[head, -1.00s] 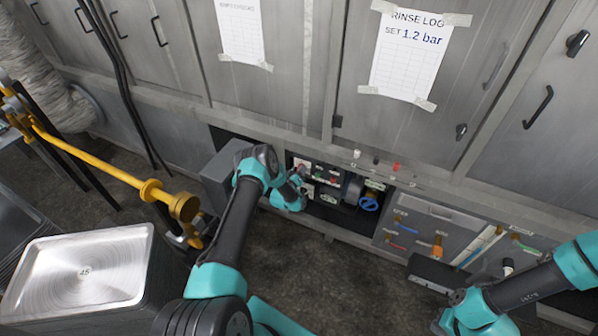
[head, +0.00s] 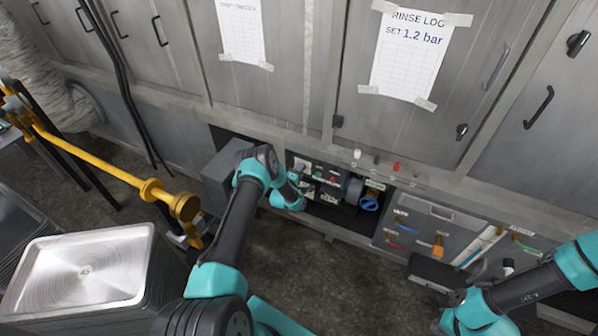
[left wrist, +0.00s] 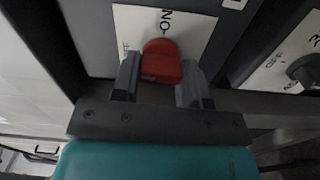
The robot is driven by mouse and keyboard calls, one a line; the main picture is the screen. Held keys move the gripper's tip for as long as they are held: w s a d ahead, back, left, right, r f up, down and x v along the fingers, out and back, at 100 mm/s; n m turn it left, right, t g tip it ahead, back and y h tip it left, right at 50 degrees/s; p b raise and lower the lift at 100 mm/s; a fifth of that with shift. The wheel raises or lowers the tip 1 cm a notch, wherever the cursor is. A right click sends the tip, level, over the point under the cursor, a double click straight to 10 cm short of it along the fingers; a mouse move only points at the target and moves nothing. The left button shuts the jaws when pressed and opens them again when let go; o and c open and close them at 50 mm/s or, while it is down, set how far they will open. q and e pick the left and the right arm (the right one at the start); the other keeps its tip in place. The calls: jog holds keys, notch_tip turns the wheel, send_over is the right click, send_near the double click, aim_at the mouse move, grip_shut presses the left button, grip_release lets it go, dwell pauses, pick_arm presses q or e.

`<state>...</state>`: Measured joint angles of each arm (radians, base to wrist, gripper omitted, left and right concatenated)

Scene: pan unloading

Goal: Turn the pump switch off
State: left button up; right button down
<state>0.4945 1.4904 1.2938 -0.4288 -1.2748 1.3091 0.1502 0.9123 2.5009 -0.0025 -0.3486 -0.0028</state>
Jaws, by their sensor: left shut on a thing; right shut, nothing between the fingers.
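A red switch knob (left wrist: 161,58) sits on a white label plate in the left wrist view. The letters ON stand above the knob and part of another word shows at the left edge of the plate. My left gripper (left wrist: 158,78) is shut on the red knob, one finger on each side. Its rounded end faces the ON letters; its exact angle is hard to tell. In the head view my left gripper (head: 301,176) reaches into the open panel recess, and my wrist partly hides the switch. My right arm shows at the lower right, but its gripper is out of view.
Another dark knob (left wrist: 304,70) with its own label is to the right. A blue ring-shaped part (head: 370,204) is in the recess. A stack of metal trays (head: 85,270) stands at lower left, below a yellow pipe (head: 100,172). A rinse log sheet (head: 412,52) is taped above.

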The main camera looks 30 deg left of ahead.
pick_arm(q)
jog(key=shift+n, duration=0.4)
jog(key=o, duration=0.9)
jog(key=shift+s, duration=0.1)
jog(key=s, duration=0.5)
jog(key=s+d, duration=0.1)
jog(key=s, duration=1.1)
jog(key=shift+d, duration=0.25)
